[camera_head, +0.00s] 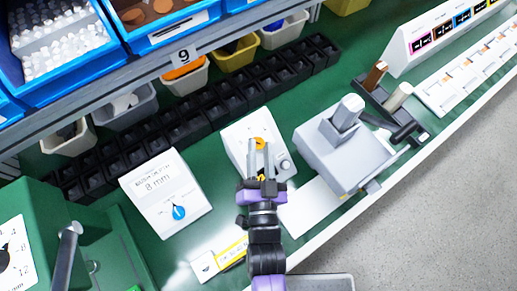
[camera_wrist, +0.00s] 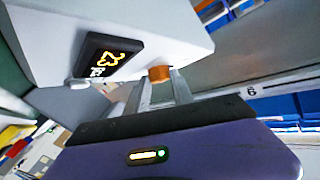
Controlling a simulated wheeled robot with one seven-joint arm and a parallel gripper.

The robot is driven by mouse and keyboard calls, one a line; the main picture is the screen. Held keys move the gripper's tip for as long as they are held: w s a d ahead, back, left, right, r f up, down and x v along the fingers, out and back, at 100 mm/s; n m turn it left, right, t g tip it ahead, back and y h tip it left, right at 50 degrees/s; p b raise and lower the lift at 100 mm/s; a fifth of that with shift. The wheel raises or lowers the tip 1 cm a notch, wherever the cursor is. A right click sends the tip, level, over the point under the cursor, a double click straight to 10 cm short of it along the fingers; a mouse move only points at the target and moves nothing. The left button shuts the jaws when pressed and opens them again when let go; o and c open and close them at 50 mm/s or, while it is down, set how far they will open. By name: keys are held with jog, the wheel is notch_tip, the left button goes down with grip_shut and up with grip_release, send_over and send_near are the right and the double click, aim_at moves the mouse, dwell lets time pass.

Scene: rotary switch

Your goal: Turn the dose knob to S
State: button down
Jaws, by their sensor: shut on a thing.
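A white box-shaped device (camera_head: 238,136) stands on the green bench in the middle of the head view. Its small orange knob (camera_head: 259,142) also shows in the wrist view (camera_wrist: 160,74). My gripper (camera_head: 261,148) reaches onto this device from the front. In the wrist view its two light fingers (camera_wrist: 162,87) are shut on the orange knob, one on each side. A dark display (camera_wrist: 108,56) with orange symbols is on the device's face. The fingers partly hide the knob, and I cannot read any position letters or a pointer around it.
A white device reading "8 mm" with a blue knob (camera_head: 179,212) stands to the left. A grey machine (camera_head: 338,145) stands close on the right. Black bins (camera_head: 225,108) line the back under a shelf. A yellow label strip (camera_head: 233,252) lies in front.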

jog(key=shift+d+f+n+y, duration=0.1)
jog(key=shift+n+y, duration=1.05)
jog(key=shift+n, duration=0.05)
jog(key=shift+d+n+y, duration=0.1)
jog(key=shift+n+y, duration=1.05)
jog(key=shift+n, duration=0.05)
jog(key=shift+d+f+n+y, duration=0.1)
jog(key=shift+d+n+y, duration=0.05)
jog(key=shift+n+y, duration=0.45)
jog(key=c, duration=1.1)
grip_release()
notch_tip(320, 180, up, 20)
